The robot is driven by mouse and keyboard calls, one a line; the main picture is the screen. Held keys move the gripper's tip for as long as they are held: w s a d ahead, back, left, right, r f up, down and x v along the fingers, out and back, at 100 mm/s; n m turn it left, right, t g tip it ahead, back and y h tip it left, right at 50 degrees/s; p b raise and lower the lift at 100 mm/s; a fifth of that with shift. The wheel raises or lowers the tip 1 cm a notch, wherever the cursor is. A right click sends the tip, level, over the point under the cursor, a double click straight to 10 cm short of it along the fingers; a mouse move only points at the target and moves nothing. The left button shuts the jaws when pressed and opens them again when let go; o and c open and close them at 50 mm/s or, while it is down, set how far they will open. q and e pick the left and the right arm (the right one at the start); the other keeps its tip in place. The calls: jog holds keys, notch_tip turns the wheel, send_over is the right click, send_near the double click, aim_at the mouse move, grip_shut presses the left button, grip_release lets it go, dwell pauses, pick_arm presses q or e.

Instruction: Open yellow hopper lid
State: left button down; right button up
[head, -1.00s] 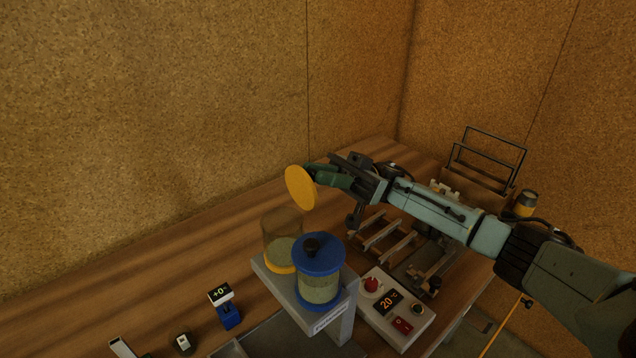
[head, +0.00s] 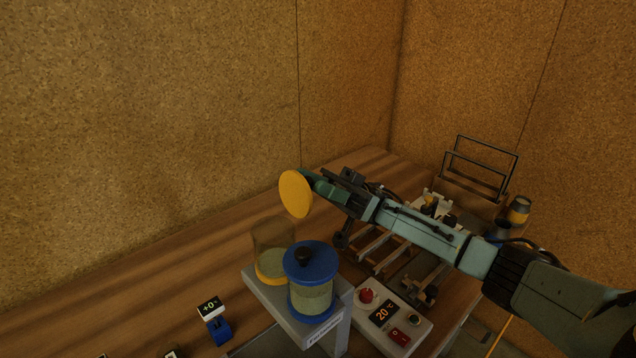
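The yellow lid (head: 295,194) is a round disc, tilted nearly on edge, held in the air above and to the right of the yellow hopper. My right gripper (head: 312,184) is at the lid's right side and appears shut on it; its knob is hidden behind the disc. The yellow hopper (head: 270,262) is a clear cylinder with a yellow base and grainy contents, and its top is uncovered. My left gripper is out of view.
A blue hopper (head: 311,283) with its lid on stands just right of the yellow one on a grey stand (head: 275,299). A control box (head: 393,320) reads 20 °C. Metal rails (head: 381,249) and a wire frame (head: 481,166) lie beyond. A small display (head: 211,310) stands front left.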

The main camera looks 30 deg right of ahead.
jog(key=shift+o, duration=0.4)
jog(key=shift+d+f, duration=0.2)
jog(key=shift+f, duration=0.05)
jog(key=b+v, duration=0.6)
jog(key=v, duration=0.6)
jog(key=shift+w+d, duration=0.15)
jog(key=shift+d, duration=0.2)
jog(key=shift+f, duration=0.15)
